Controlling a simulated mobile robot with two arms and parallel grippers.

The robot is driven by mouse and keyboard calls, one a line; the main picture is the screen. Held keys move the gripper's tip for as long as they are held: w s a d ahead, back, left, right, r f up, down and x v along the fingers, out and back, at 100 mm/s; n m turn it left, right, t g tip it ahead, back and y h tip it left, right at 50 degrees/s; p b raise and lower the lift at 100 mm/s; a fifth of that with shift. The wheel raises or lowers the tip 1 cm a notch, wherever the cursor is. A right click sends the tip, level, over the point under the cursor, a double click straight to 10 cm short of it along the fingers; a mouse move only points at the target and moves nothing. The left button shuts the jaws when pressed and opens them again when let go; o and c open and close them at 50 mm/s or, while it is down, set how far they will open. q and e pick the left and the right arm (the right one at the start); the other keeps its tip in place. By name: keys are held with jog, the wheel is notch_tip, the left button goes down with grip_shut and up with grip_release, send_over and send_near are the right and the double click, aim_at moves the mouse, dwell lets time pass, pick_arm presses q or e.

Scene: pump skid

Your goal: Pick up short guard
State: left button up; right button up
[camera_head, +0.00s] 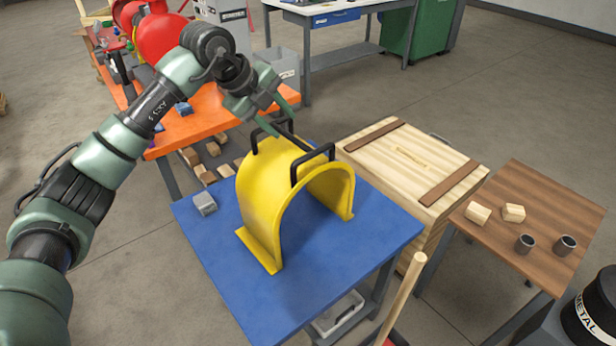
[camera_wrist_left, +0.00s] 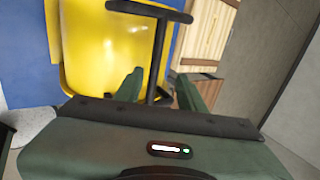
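The short guard is a yellow arched cover (camera_head: 275,195) with two black handles on top, standing on the blue table (camera_head: 345,285). It also shows in the left wrist view (camera_wrist_left: 105,50). My left gripper (camera_head: 282,122) is at the guard's far handle (camera_head: 272,137). In the left wrist view its two green fingers (camera_wrist_left: 159,90) are apart, with part of a black handle (camera_wrist_left: 158,50) between them and gaps on both sides. Whether a finger touches the handle is hard to tell. My right gripper is in neither view.
A small grey block (camera_head: 204,203) lies left of the guard. A wooden crate (camera_head: 410,165) stands right of the blue table. A brown table (camera_head: 545,205) holds wooden blocks and dark cups. An orange table (camera_head: 190,130) stands behind. A wooden pole (camera_head: 400,300) rises near the front edge.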

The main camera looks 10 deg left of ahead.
aim_at(290, 135)
pick_arm(q)
jog(key=x, duration=0.1)
jog(key=p+x, duration=0.1)
jog(key=x, duration=0.1)
jog(key=shift+s+a+f, duration=0.1)
jog(key=shift+s+f, duration=0.1)
jog(key=shift+f, duration=0.05)
jog(key=p+x, duration=0.1)
jog(key=x, duration=0.2)
jog(key=shift+w+f, duration=0.15)
jog(key=shift+f, duration=0.15)
jog(key=shift+w+f, duration=0.1)
jog(key=shift+f, duration=0.1)
grip_shut()
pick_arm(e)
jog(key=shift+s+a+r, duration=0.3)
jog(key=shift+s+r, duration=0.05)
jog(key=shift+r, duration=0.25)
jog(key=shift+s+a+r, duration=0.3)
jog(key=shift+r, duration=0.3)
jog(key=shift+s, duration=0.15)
pick_arm(q)
jog(key=shift+w+r, duration=0.1)
jog(key=shift+r, duration=0.1)
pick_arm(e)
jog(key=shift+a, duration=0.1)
